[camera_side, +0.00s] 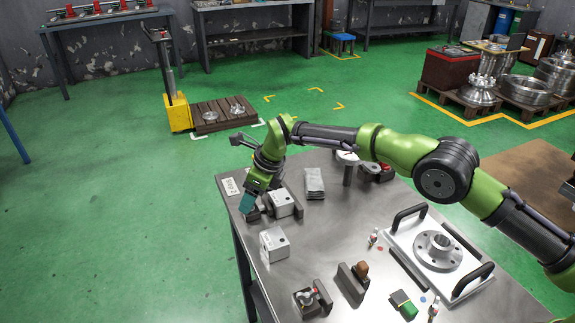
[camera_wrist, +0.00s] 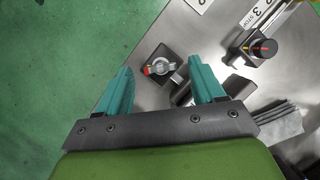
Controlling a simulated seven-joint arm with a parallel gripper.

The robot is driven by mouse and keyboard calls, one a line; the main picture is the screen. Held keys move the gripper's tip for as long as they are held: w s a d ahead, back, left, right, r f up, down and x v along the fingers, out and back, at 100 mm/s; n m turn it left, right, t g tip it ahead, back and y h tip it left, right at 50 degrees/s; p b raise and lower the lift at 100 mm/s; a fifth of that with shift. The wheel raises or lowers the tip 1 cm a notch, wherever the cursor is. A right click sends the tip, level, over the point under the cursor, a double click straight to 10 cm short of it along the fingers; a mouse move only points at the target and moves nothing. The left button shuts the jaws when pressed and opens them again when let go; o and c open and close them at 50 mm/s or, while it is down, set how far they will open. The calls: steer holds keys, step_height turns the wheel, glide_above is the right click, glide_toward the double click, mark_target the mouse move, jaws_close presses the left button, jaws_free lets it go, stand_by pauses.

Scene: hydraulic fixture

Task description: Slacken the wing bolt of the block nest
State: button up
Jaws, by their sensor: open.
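My gripper (camera_side: 247,203) is low over the left corner of the steel table in the side view, its teal fingers pointing down. In the wrist view the two fingers of my gripper (camera_wrist: 160,63) are apart, with nothing held between them. The silver wing bolt (camera_wrist: 162,67), with one red tip, sits on a dark square block and shows in the gap between the fingers. I cannot tell its height relative to the fingertips. In the side view my gripper hides it. The block nest holds a grey metal block (camera_side: 282,204), just right of my gripper.
A loose metal block (camera_side: 274,245) stands nearer the camera. A dark fixture (camera_side: 311,298) with a red-tipped part is at the table's front. A grey cloth (camera_side: 314,183) lies beyond the nest. A black knob (camera_wrist: 263,48) stands to the right in the wrist view. The table edge is close on the left.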

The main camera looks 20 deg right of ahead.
steer(key=shift+w+a+f, duration=0.15)
steer(key=shift+a+f, duration=0.05)
steer(key=shift+f, duration=0.4)
steer(key=c, duration=1.1)
steer(key=shift+o, duration=0.2)
steer(key=shift+w+n+g+y, duration=0.1)
steer(key=shift+n+g+y, duration=0.3)
steer(key=shift+n, duration=1.2)
steer(key=o, duration=1.1)
steer(key=shift+c, duration=0.2)
steer(key=shift+r, duration=0.15)
